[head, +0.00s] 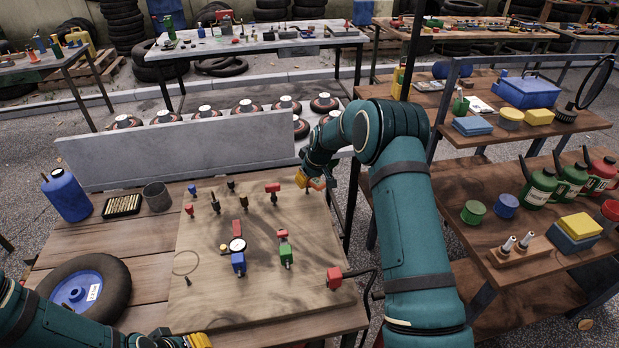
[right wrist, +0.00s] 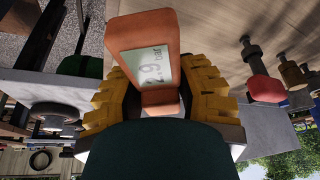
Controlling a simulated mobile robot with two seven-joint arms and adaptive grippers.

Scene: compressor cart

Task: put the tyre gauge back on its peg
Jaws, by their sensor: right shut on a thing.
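The tyre gauge (right wrist: 150,60) is an orange-red body with a pale display reading about 2.9 bar. My right gripper (right wrist: 155,100) is shut on it, yellow fingers on both sides. In the head view my right gripper (head: 318,183) is at the board's far right corner, with a bit of the red gauge (head: 301,178) showing. The wooden board (head: 205,305) carries several tools and fittings. A small bare-looking peg (head: 187,282) stands at its left; I cannot tell which peg is the gauge's. My left gripper (head: 197,341) is at the bottom edge, partly cut off.
On the board are a dial gauge (head: 237,245), a blue fitting (head: 238,264), a green-and-red fitting (head: 285,252) and a red-handled tool (head: 334,278). A tyre (head: 105,290) lies at left. A grey panel (head: 180,150) stands behind. A shelf cart (head: 475,240) is at right.

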